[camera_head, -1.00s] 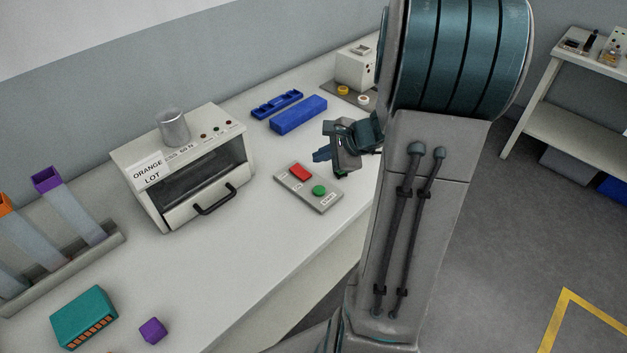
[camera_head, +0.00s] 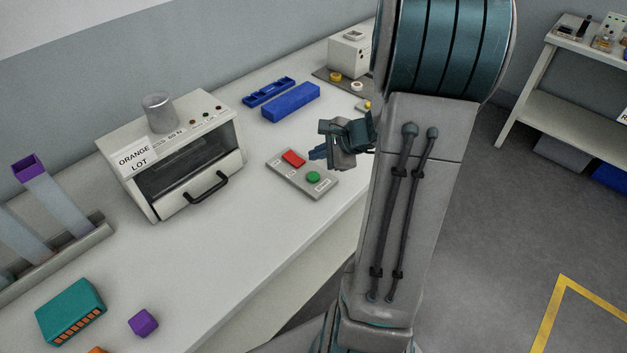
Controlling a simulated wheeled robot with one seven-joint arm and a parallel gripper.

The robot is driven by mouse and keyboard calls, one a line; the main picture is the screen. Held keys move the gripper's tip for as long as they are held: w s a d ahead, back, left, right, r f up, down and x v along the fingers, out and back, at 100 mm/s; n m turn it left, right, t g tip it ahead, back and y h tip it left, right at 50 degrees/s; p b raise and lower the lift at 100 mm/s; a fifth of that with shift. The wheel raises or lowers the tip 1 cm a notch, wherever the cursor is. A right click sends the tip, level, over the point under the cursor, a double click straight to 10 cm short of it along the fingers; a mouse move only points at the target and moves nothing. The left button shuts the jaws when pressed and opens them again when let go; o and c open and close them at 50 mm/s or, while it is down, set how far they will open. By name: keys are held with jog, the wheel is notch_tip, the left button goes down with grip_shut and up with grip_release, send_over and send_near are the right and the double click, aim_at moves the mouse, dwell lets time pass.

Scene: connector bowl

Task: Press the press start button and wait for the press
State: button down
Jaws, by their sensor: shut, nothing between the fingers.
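A grey control panel (camera_head: 297,185) lies on the bench with a red button (camera_head: 293,158) and a green button (camera_head: 313,177). The small labels on it are too blurred to read. My gripper (camera_head: 318,152) is shut and empty. It appears just above the panel's far right edge, near the red button; I cannot tell its exact height. The white press-like machine (camera_head: 175,165) stands left of the panel, with a dark front window, a black handle and an "ORANGE LOT" label. Its front looks closed. A metal cylinder (camera_head: 159,112) stands on top.
Blue blocks (camera_head: 290,103) lie behind the panel. A white box (camera_head: 349,52) stands at the back. A teal connector block (camera_head: 70,312), a purple cube (camera_head: 143,322) and a tube rack (camera_head: 60,262) are at the left. The bench front between is clear.

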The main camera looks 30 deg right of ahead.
aim_at(317, 177)
jog(key=shift+f+b, duration=1.55)
jog(key=shift+f, duration=0.55)
jog(key=shift+f, duration=0.15)
jog(key=shift+f+b, duration=0.3)
jog(key=shift+b, duration=0.3)
jog(key=shift+f+b, duration=0.45)
jog(key=shift+b, duration=0.1)
dwell(0.8)
jog(key=shift+r, duration=0.1)
jog(key=shift+r+p, duration=0.65)
jog(key=shift+r, duration=0.15)
